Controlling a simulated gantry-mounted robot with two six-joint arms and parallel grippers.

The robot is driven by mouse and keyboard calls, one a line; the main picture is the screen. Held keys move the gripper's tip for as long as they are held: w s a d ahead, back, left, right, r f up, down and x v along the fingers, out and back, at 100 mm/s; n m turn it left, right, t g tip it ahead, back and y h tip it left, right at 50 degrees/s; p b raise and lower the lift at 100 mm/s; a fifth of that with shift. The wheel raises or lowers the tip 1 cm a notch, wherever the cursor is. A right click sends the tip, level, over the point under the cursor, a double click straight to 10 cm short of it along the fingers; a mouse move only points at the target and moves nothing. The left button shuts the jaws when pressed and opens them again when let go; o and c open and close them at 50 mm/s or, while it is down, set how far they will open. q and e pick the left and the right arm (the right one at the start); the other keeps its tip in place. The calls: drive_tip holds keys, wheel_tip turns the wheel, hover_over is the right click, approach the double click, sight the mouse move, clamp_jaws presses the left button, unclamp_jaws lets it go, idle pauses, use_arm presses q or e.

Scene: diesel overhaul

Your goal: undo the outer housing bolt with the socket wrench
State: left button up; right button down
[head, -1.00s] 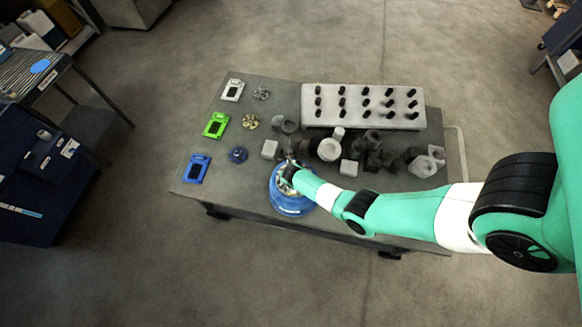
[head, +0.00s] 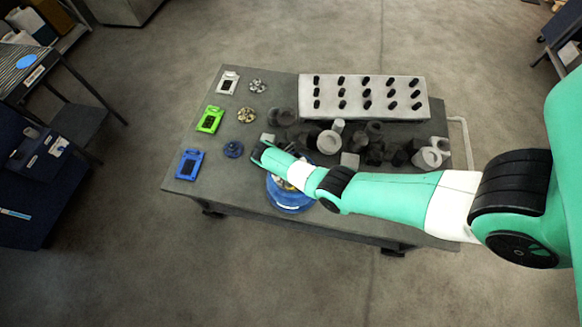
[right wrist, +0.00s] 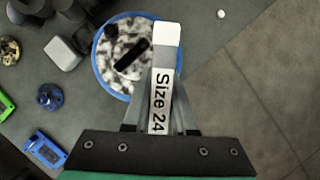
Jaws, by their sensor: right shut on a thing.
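The blue-rimmed round housing (head: 290,205) sits at the table's front edge, partly under my right arm. In the right wrist view the housing (right wrist: 101,75) has a mottled grey-white top, with a black bar (right wrist: 131,58) across it and a small black piece (right wrist: 111,31) near the rim. I cannot tell which is the outer bolt. My right gripper (right wrist: 163,85) is shut on a white tool marked "Size 24" (right wrist: 167,35), apparently the socket wrench; its tip overlaps the housing's right edge in the picture. In the head view this gripper (head: 258,152) is just up-left of the housing. My left gripper is not in view.
A white rack (head: 362,97) with several black pegs stands at the back. Several grey parts crowd the middle and right. White (head: 228,82), green (head: 210,119) and blue (head: 190,164) plates line the left, with small round parts beside them.

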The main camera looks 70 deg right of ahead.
drive_tip(key=shift+f+m+g+y+b, duration=0.3)
drive_tip(key=shift+m+b, duration=0.1)
drive_tip(key=shift+m, duration=0.4)
drive_tip(key=shift+r+m, duration=0.2)
drive_tip(key=shift+m, duration=0.3)
drive_tip(key=shift+s+r, duration=0.15)
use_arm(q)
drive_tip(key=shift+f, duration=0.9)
